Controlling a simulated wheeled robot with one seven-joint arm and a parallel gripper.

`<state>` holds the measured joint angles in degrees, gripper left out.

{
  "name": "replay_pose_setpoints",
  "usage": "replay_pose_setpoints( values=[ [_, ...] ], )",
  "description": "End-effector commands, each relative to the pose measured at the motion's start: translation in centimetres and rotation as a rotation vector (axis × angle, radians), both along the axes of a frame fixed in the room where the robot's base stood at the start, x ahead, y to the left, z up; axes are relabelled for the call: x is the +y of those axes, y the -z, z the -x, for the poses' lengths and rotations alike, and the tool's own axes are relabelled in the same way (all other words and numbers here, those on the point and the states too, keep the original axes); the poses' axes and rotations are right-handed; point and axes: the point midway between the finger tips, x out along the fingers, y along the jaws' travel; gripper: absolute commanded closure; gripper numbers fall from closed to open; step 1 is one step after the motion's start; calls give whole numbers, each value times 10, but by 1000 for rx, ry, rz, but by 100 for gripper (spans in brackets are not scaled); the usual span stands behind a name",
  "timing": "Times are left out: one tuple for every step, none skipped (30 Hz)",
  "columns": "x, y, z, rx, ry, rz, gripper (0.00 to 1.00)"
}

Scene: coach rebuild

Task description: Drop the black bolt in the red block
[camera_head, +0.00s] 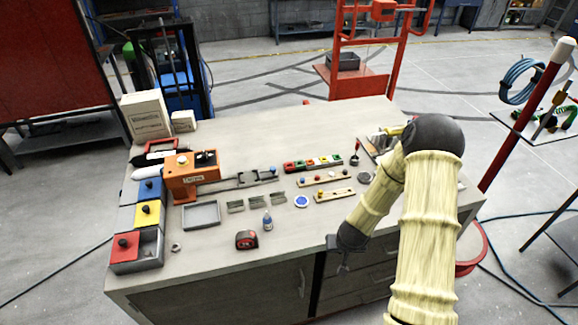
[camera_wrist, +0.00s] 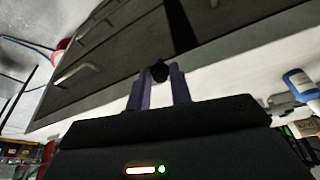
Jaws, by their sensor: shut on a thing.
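My gripper (camera_head: 343,266) hangs past the front edge of the workbench, low beside the drawers. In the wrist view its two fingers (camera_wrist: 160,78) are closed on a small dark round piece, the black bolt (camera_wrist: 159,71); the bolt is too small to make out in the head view. A row of small coloured blocks lies at the middle back of the bench, with a red block (camera_head: 290,167) at its left end. A larger red square piece with a black knob (camera_head: 124,246) sits at the bench's front left corner. Both are well left of my gripper.
An orange machine (camera_head: 192,175) is at left. A red-and-white post (camera_head: 520,125) rises at right.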

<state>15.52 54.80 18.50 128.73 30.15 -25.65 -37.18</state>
Motion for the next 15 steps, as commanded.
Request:
replay_pose_setpoints(
  values=[
    [0,-4,0,0,-1,0,100],
    [0,-4,0,0,-1,0,100],
    [0,-4,0,0,0,0,100],
    [0,-4,0,1,0,0,100],
    [0,-4,0,1,0,0,100],
    [0,-3,0,1,0,0,100],
    [0,-3,0,1,0,0,100],
    [0,-3,0,1,0,0,100],
    [0,-3,0,0,0,0,100],
    [0,-3,0,1,0,0,100],
    [0,-2,0,1,0,0,100],
    [0,2,0,1,0,0,100],
    [0,5,0,1,0,0,100],
    [0,10,0,2,0,0,100],
    [0,17,0,2,0,-1,100]
  ],
)
